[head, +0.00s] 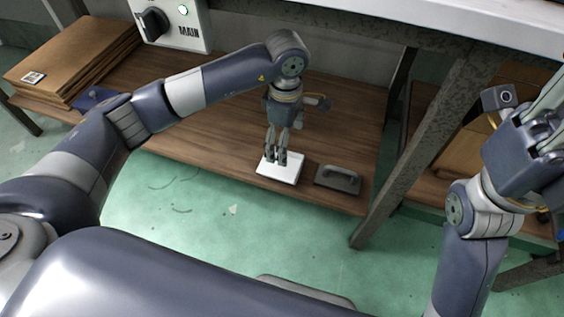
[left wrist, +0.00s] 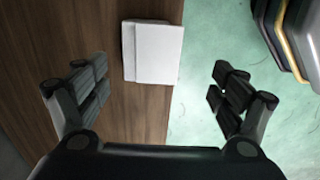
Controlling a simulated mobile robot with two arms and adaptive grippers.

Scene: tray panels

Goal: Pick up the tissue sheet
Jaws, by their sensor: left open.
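The white tissue sheet (head: 278,173) lies flat near the front edge of the wooden lower shelf. In the left wrist view the white tissue (left wrist: 158,54) looks like a square with a second white layer showing along its left and top edges. My left gripper (head: 276,158) points down over the tissue, and its fingers hide part of the far side. In the left wrist view my left gripper (left wrist: 160,85) is open and empty, with the fingers wide apart. I cannot tell the exact gap above the tissue. My right gripper (head: 550,115) is raised at the right edge, partly cut off.
A dark grey block with a handle (head: 338,179) sits just right of the tissue. A metal table leg (head: 420,150) stands farther right. Flat cardboard (head: 75,55) is stacked at the left, near a switch box marked MAIN (head: 172,24). A white tabletop (head: 480,20) overhangs the shelf.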

